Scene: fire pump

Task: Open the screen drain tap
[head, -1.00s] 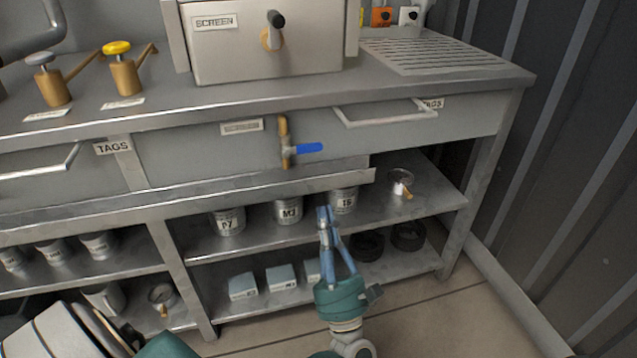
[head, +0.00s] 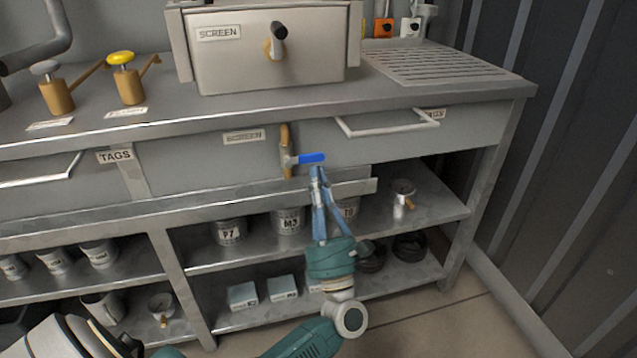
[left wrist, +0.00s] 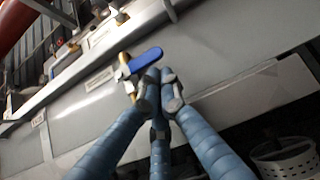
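The screen drain tap is a brass pipe (head: 285,142) on the bench front, beside a SCREEN label (head: 243,136). Its blue lever (head: 312,158) points right, roughly level, across the pipe. The lever also shows in the left wrist view (left wrist: 145,60). My left gripper (head: 318,172) is just below the lever's free end, its blue fingers pointing up and their tips drawn together with nothing between them. In the left wrist view the fingertips (left wrist: 161,80) sit close beside the lever; whether they touch it I cannot tell. My right gripper is not in view.
A steel SCREEN box (head: 270,60) stands on the bench above the tap. A drawer handle (head: 388,124) juts out to the right. A metal rail (head: 230,200) runs below the tap.

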